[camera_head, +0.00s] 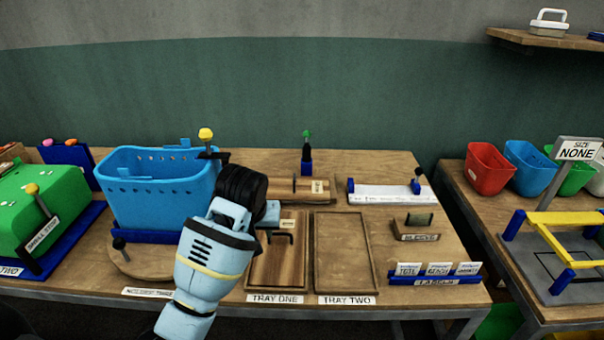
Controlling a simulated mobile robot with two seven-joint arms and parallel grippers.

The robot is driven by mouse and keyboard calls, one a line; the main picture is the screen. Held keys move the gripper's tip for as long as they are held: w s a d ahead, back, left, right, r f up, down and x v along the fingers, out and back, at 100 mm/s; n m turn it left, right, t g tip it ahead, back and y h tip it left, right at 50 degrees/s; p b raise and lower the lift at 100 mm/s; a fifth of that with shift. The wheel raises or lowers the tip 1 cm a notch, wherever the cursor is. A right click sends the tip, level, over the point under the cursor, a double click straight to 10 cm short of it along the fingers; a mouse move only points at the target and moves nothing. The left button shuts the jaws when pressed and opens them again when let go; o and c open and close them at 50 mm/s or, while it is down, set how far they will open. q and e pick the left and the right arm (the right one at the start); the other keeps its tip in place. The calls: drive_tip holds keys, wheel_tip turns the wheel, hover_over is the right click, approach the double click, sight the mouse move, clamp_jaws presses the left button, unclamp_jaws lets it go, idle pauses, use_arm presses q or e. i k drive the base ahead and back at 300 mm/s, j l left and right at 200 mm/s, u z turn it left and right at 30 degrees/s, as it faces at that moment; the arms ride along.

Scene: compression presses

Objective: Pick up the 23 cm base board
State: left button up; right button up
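A striped wooden board (265,262) with a dark handle-like piece (280,237) lies in the tray labelled TRAY ONE (303,278). Another wooden piece (298,190) with a small pale label lies behind that tray. I cannot read a 23 cm marking on either one. My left gripper (268,214) is over the back left of TRAY ONE, beside the blue basket. My own wrist hides much of it, so its fingers are unclear. I cannot tell whether it touches anything. My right gripper is not in view.
The tray labelled TRAY TWO (345,255) is empty. A blue basket (155,190) stands left of my arm, with a yellow-knobbed post (206,134) close by. A white ruler strip (385,194), a small block (415,225) and a label rack (435,278) lie to the right.

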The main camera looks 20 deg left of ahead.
sight(294, 187)
drive_tip(key=i, duration=0.9)
